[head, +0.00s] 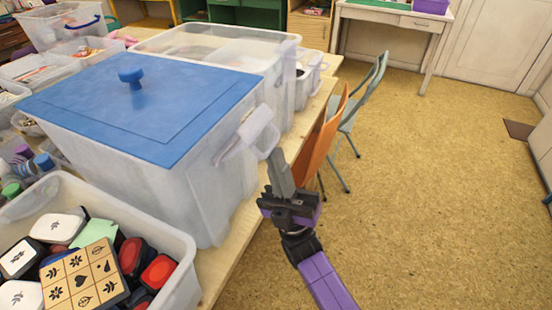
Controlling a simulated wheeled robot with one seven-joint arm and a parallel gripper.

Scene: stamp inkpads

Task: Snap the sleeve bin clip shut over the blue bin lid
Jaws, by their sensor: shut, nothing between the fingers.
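The blue bin lid (140,98) with a round knob lies on a large translucent bin (190,190). The sleeve bin clip (247,134), a pale translucent flap, is on the bin's right side. It tilts outward from the wall, and its upper end stands apart from the lid's edge. My gripper (275,158) is just right of and below the clip, with its grey fingers together and pointing up. Nothing shows between them. I cannot tell whether the fingertips touch the clip.
An open bin of stamps and inkpads (180,245) stands in front on the wooden table. Another clear bin (275,62) stands behind the lidded one. An orange chair (325,135) and a grey chair (365,95) stand right of the table. The floor farther right is mostly clear.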

